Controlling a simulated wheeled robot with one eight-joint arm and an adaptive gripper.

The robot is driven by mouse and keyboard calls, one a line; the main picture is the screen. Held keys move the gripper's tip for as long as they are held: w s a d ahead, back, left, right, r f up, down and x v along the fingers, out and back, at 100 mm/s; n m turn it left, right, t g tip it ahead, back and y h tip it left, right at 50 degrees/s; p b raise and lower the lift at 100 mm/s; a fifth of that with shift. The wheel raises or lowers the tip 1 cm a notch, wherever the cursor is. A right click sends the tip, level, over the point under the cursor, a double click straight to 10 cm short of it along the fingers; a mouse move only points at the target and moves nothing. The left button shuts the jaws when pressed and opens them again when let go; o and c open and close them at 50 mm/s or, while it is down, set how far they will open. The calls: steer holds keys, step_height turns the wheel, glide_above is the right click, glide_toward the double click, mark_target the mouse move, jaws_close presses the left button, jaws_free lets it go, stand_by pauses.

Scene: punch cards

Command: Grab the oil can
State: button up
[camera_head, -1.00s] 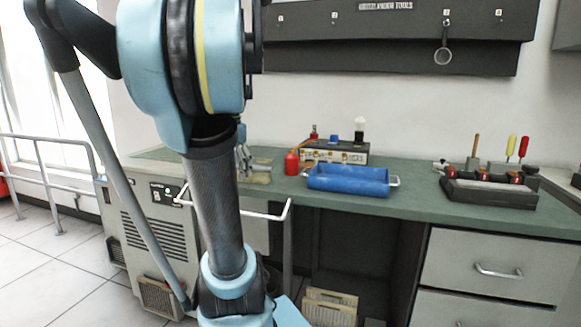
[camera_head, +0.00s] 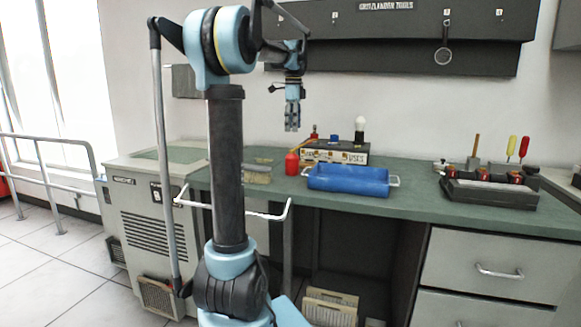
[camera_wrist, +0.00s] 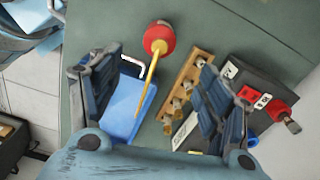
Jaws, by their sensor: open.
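The oil can (camera_head: 291,164) is small and red with a thin orange-yellow spout, and stands on the green workbench to the left of the blue tray. In the wrist view the oil can (camera_wrist: 159,38) is seen from above, near the top centre, with its spout running down between my fingers. My gripper (camera_head: 292,128) points down in the air above the oil can, clear of it. In the wrist view my gripper (camera_wrist: 158,70) is open and empty, with its two dark blue fingers spread wide.
A blue tray (camera_head: 347,187) stands just right of the oil can. Behind it is a box (camera_head: 350,157) marked FUSES with bulbs on top. A black tool holder (camera_head: 490,192) stands further right. The green bench (camera_head: 420,207) is clear between tray and holder.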

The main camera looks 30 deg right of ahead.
mark_target(292, 164)
step_height(292, 164, down, 16)
steer(key=shift+w+a+f, duration=0.1)
steer(key=shift+a+f, duration=0.05)
steer(key=shift+f, duration=0.1)
stand_by(0.5)
steer(key=c, duration=1.3)
